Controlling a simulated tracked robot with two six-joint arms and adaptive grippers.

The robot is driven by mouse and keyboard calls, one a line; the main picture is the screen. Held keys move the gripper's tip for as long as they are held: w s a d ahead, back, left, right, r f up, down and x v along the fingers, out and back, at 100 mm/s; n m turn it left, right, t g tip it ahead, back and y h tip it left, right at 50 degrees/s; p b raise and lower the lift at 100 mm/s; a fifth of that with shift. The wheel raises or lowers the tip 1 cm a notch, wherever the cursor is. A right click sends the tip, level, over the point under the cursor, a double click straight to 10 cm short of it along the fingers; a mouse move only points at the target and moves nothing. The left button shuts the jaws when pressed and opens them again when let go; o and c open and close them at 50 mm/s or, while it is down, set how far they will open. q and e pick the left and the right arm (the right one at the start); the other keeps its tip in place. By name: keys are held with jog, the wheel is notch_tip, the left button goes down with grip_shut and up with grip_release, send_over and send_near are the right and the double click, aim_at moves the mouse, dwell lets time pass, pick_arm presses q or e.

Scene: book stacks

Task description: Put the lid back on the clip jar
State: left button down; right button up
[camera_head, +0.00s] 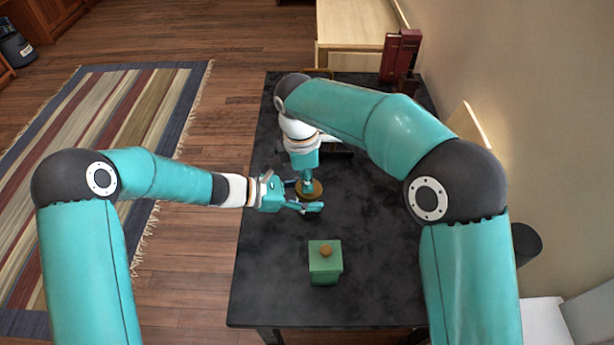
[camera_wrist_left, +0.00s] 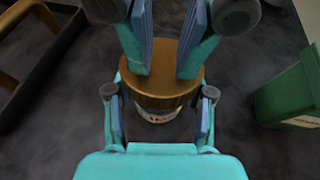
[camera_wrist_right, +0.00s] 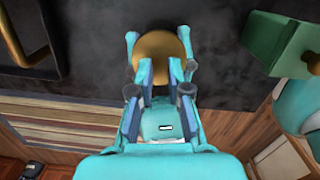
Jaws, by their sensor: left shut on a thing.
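The clip jar (camera_wrist_left: 155,116) is light, with small marks on its side, and stands upright on the dark table. Its round gold-brown lid (camera_wrist_left: 163,98) sits at the jar's top, level as far as I can see; I cannot tell whether it is fully seated. The lid also shows in the right wrist view (camera_wrist_right: 158,50) and head view (camera_head: 316,188). My left gripper (camera_wrist_left: 162,118) is shut around the jar from the side, below the lid. My right gripper (camera_wrist_right: 162,72) points down from above, its fingertips apart at the lid's top, with bare lid visible between them.
A green box (camera_head: 325,262) with a knobbed lid stands nearer me on the table (camera_head: 275,290). A dark tray (camera_wrist_left: 42,60) with a brown handle lies beyond the jar. Red books (camera_head: 400,55) stand at the far right. The table's front left is clear.

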pick_arm(q)
jog(key=shift+r, duration=0.1)
pick_arm(e)
jog(key=shift+f, duration=0.1)
jog(key=shift+s+r, duration=0.1)
jog(key=shift+r, duration=1.95)
jog(key=shift+a, duration=0.1)
pick_arm(q)
jog(key=shift+c, duration=1.7)
grip_release()
